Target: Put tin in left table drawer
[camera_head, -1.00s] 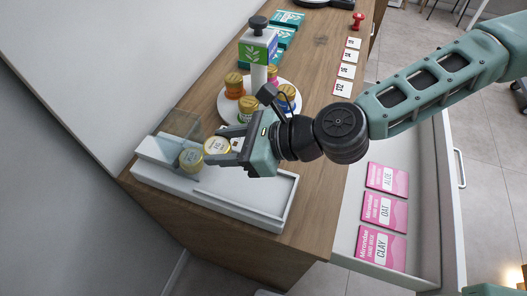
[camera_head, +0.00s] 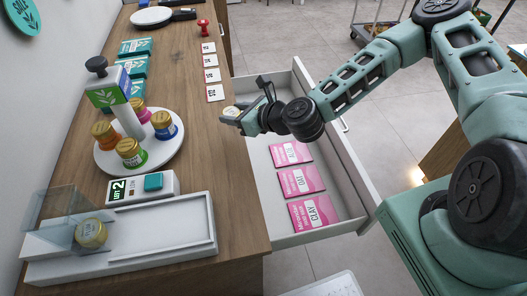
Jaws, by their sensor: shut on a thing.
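My gripper (camera_head: 236,117) is shut on a small round tin (camera_head: 231,111) with a pale gold lid. The tin appears over the counter's right edge, beside the open drawer; its exact height is hard to tell. The white drawer (camera_head: 352,178) is pulled out from the counter and holds several pink packets (camera_head: 302,181), labelled ALOE, OAT and CLAY in part. The back part of the drawer is partly hidden by my gripper and arm. A second gold-lidded tin (camera_head: 90,233) sits in the clear-walled end of a white dispenser tray (camera_head: 140,235) on the counter.
A round white stand (camera_head: 104,159) with several coloured jars and a post sign (camera_head: 108,90) is on the counter. A small display unit (camera_head: 142,188), number cards (camera_head: 212,75) and a red stamp (camera_head: 203,27) are there too. The drawer's near-left floor is bare.

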